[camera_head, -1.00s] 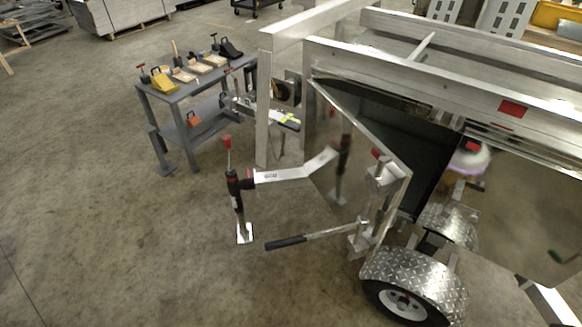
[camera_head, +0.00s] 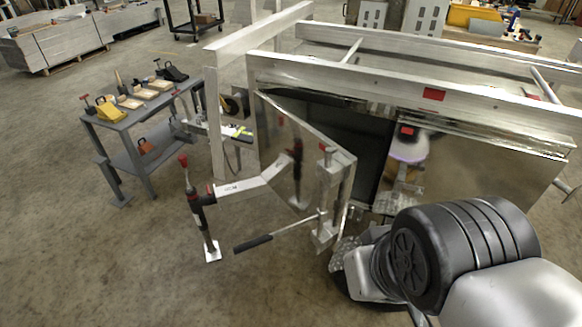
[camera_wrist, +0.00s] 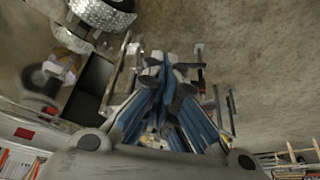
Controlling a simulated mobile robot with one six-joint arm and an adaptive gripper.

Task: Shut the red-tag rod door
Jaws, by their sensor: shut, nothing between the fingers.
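The rod door (camera_head: 285,150) is a shiny metal panel, hinged at its left on the trailer's near side and standing swung outward. Its free edge carries an upright lock rod (camera_head: 328,200) with a small red mark near the top. A lever with a black grip (camera_head: 252,243) sticks out to the left from the rod's lower part. A dark opening (camera_head: 350,140) shows behind the door. My gripper (camera_wrist: 168,75) is shut and empty in the wrist view, apart from the door as far as I can tell. It is not seen in the head view.
A jack (camera_head: 203,210) with a red handle stands left of the door on an angled arm. A grey tool bench (camera_head: 128,124) is farther left. The trailer wheel is partly hidden behind my arm. The floor in the left foreground is clear.

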